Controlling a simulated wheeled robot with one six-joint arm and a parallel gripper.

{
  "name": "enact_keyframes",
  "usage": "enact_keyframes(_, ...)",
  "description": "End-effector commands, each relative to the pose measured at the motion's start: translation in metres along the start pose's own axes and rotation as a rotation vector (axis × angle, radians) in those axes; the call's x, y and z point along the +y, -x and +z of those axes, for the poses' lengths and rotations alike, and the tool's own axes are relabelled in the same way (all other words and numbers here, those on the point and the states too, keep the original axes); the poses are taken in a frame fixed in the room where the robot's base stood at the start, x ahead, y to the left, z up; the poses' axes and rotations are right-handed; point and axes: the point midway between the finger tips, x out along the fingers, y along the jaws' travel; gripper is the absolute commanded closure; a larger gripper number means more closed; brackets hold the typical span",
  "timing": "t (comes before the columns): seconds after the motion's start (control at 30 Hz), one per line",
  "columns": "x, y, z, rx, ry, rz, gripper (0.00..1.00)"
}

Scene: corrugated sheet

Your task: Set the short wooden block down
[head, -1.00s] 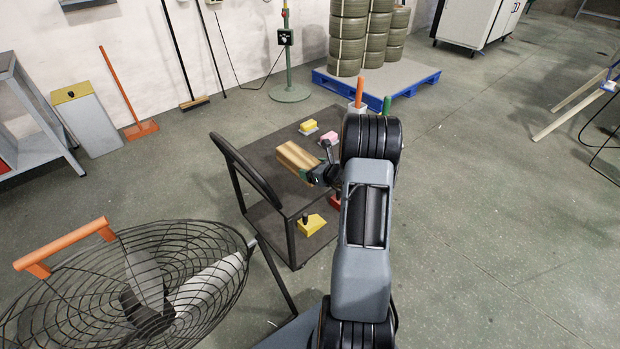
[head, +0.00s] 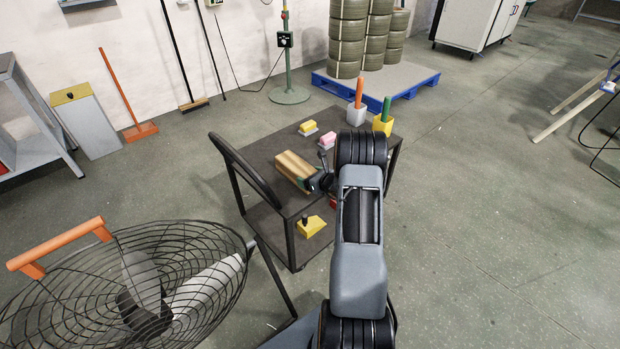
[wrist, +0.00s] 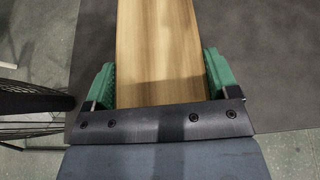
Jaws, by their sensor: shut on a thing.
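The short wooden block (head: 294,168) is a light brown striped piece over the top shelf of the dark cart (head: 262,155). In the wrist view the block (wrist: 158,55) runs lengthwise between the two green finger pads. My gripper (wrist: 160,85) is shut on the block, one pad at each side. In the head view my gripper (head: 312,182) is at the block's near right end and my arm hides part of the cart. I cannot tell whether the block's underside touches the shelf.
A yellow block (head: 308,127) and a pink block (head: 327,142) sit behind on the shelf. A white cup (head: 356,116) and a yellow cup (head: 382,125) stand at its far right. The cart's handle (head: 245,172) rises at left. A wire-cage fan (head: 130,285) stands at front left.

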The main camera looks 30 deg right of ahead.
Motion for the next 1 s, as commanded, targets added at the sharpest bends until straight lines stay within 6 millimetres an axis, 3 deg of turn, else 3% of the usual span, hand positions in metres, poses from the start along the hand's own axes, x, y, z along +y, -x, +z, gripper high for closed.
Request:
enact_keyframes(0.23, -0.001, -0.002, -0.002, -0.003, 0.001, -0.001, 0.61)
enact_keyframes(0.27, 0.0, -0.001, -0.003, 0.0, 0.0, 0.0, 0.17)
enact_keyframes(0.43, 0.0, -0.001, -0.003, 0.001, 0.0, 0.0, 0.01)
enact_keyframes(0.77, 0.0, 0.001, 0.003, 0.001, 0.0, 0.0, 0.0)
enact_keyframes(1.0, -0.002, 0.042, 0.002, 0.001, -0.002, -0.004, 0.0)
